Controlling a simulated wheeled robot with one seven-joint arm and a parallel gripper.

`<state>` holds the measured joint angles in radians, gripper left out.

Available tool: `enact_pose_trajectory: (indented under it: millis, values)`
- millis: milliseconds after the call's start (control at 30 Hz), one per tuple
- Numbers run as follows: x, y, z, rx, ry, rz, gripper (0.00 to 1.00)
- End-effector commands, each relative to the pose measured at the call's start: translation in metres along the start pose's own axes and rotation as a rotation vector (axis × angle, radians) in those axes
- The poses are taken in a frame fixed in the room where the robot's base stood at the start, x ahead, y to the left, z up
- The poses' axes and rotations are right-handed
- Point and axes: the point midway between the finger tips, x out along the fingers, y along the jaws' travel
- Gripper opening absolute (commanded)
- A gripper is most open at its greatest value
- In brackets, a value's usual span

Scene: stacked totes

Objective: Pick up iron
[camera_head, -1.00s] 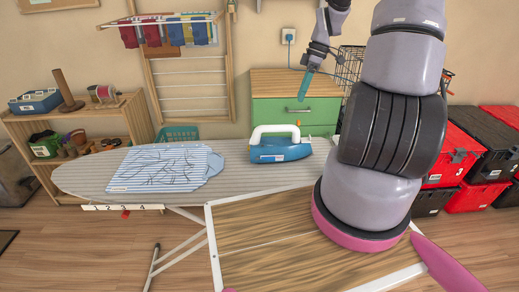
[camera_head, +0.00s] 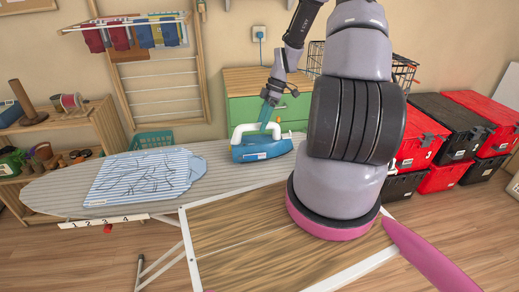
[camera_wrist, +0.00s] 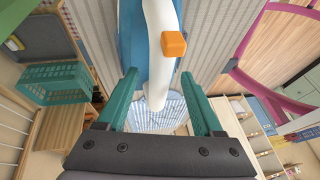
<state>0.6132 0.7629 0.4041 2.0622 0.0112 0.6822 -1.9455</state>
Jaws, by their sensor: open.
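The iron (camera_head: 262,151) stands on the ironing board (camera_head: 228,176), with a blue body and a white arched handle. My gripper (camera_head: 269,117) is open just above the iron, its teal fingers reaching down at the handle. In the wrist view the white handle (camera_wrist: 158,50) runs between the two open teal fingers (camera_wrist: 160,92), with an orange part (camera_wrist: 174,43) on its side. The blue body (camera_wrist: 130,40) shows beyond it. I cannot tell whether either finger touches the handle.
A folded blue striped shirt (camera_head: 140,178) lies on the board left of the iron. A green drawer cabinet (camera_head: 240,110) stands behind. Red and black totes (camera_head: 440,150) are stacked at the right. A wooden shelf (camera_head: 95,125) is at the left.

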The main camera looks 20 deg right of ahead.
Motion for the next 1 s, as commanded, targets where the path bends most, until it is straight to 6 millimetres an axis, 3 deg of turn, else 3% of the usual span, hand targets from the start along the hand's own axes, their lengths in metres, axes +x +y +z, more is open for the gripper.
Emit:
enact_pose_trajectory:
  millis: [133,367,400,567,1000]
  values:
    - [0.0151,0.0,0.0007,0.001,0.0,0.0,0.68]
    - [0.0167,0.0004,0.0007,0.001,0.0,0.002,0.68]
    - [0.0166,0.0004,0.0007,0.001,0.0,0.002,0.6]
    - [0.0165,0.0005,0.0006,0.001,0.0,0.002,0.0]
    - [0.0162,0.0007,0.0006,0.001,0.0,0.003,0.0]
